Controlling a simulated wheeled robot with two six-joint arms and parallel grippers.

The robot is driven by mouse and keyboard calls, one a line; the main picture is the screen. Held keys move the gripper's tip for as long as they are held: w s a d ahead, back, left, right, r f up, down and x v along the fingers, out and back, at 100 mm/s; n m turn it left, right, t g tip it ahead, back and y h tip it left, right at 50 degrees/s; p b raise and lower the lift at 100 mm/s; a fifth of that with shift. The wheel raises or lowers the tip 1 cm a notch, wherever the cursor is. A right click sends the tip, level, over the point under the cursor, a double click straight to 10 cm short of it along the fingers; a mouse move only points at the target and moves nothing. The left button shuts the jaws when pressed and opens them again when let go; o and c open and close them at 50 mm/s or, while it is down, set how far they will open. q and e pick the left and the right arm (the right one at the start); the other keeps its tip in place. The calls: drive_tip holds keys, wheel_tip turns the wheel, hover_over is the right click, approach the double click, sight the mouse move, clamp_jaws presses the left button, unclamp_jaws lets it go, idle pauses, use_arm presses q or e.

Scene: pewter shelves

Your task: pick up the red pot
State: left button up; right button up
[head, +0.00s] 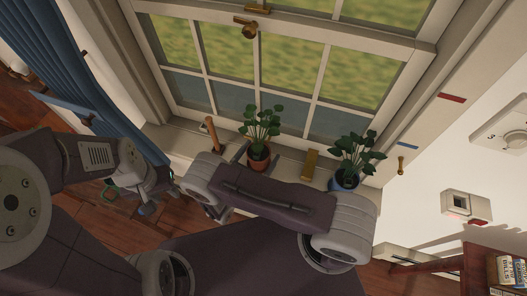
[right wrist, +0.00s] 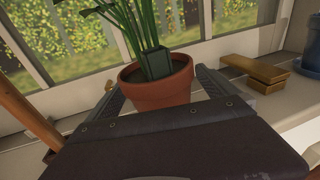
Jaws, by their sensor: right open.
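The red pot (head: 258,159), terracotta coloured with a leafy green plant, stands upright on the window sill. In the right wrist view the red pot (right wrist: 158,94) fills the middle, with its plant cut off at the top. My right gripper (head: 259,154) is open, with one finger on each side of the pot. In the right wrist view a gap shows beside the left finger; I cannot tell whether the right finger touches. The lower part of the pot is hidden behind my right gripper's body. My left gripper (head: 141,198) hangs low at the left, over the floor, away from the pot; its fingers are unclear.
On the sill, a brass block (head: 310,165) and a blue pot (head: 344,183) with a plant stand right of the red pot. A wooden handle (head: 212,134) rises at its left. The window (head: 290,85) is close behind. A blue curtain (head: 60,70) hangs at the left.

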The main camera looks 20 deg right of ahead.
sight(259, 152)
drive_tip(key=shift+c, duration=0.6)
drive_tip(key=shift+s+a+r, duration=0.35)
drive_tip(key=shift+s+a, duration=0.15)
drive_tip(key=c, duration=1)
drive_tip(key=shift+s, duration=0.15)
drive_tip(key=c, duration=1)
drive_tip(key=shift+w+d+f, duration=0.1)
drive_tip(key=shift+w+d, duration=0.15)
drive_tip(key=shift+w, duration=0.2)
clamp_jaws()
drive_tip(key=shift+s+a+r, duration=0.2)
drive_tip(key=shift+r, duration=0.45)
drive_tip(key=r, duration=0.1)
drive_tip(key=d+r, duration=0.1)
drive_tip(key=r, duration=0.1)
drive_tip(key=shift+r, duration=0.2)
use_arm(q)
drive_tip(key=shift+s+a+f+b, duration=0.4)
drive_tip(key=shift+s+b, duration=0.05)
use_arm(e)
drive_tip(key=s+d+r, duration=0.3)
drive_tip(key=d+r, duration=0.3)
drive_tip(key=d, duration=0.4)
drive_tip(key=shift+s+d+r, duration=0.2)
drive_tip(key=shift+s, duration=0.1)
